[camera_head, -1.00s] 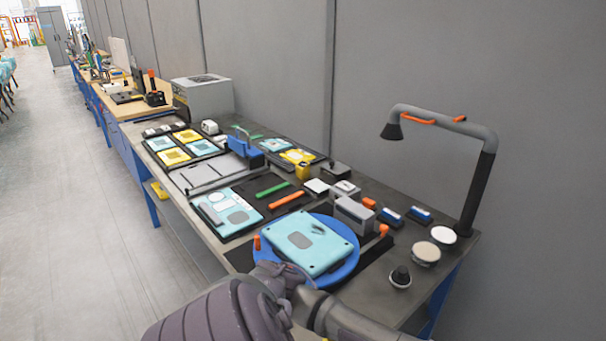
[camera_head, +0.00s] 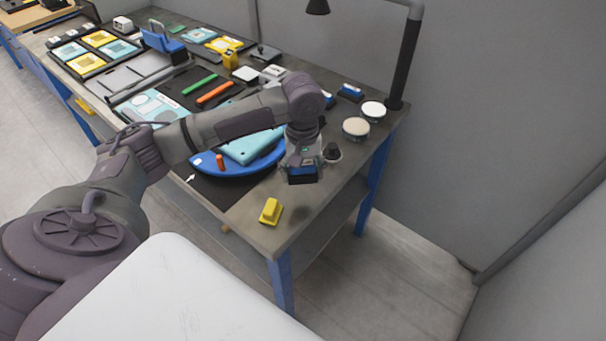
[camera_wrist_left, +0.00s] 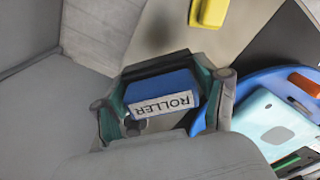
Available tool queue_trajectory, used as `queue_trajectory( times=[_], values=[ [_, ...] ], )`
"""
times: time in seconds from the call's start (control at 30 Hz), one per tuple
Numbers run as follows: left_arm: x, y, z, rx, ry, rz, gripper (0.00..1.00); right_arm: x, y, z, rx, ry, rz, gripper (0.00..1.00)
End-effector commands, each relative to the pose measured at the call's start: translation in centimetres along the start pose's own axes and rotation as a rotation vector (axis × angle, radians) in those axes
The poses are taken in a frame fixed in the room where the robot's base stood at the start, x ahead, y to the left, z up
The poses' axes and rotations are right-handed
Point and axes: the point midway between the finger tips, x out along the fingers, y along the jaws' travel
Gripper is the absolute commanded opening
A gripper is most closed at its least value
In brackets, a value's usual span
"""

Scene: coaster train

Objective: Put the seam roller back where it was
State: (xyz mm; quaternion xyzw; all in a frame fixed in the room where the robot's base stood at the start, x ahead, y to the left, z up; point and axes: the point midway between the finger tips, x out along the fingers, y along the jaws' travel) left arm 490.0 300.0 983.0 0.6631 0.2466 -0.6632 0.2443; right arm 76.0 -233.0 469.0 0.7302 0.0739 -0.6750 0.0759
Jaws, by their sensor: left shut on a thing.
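In the left wrist view, the seam roller (camera_wrist_left: 163,92) carries a white label reading ROLLER. My left gripper (camera_head: 303,163) is shut on it and points down, above the front right end of the workbench. A dark shadow lies on the bench below it. In the left wrist view, the fingers of my left gripper (camera_wrist_left: 168,98) are on either side of the roller. Its lower part is mostly hidden. My right gripper is not in view.
A yellow block (camera_head: 270,212) lies on the bench near the front corner. The blue turntable (camera_head: 207,163) with a teal panel (camera_head: 250,149) is partly behind my arm. A black knob (camera_head: 332,152) and round tins (camera_head: 356,128) stand at the right. Bare bench (camera_head: 320,199) surrounds the shadow.

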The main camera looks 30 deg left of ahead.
Motion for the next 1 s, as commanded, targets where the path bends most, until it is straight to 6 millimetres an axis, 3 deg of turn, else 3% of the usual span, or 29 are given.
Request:
queue_trajectory(
  times=[0.1,0.3,0.63,1.0],
  values=[
    [1.2,0.5,-2.4,-0.003,0.001,0.000,0.44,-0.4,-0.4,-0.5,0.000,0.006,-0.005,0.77],
    [2.5,0.8,-4.3,0.001,0.001,0.001,0.44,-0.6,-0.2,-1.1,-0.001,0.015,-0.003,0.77],
    [6.3,0.8,-4.4,0.002,0.002,0.000,0.44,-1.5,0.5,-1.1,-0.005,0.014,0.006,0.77],
    [6.8,0.8,-4.4,0.003,0.001,0.000,0.44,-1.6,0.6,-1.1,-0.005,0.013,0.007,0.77]
  ],
)
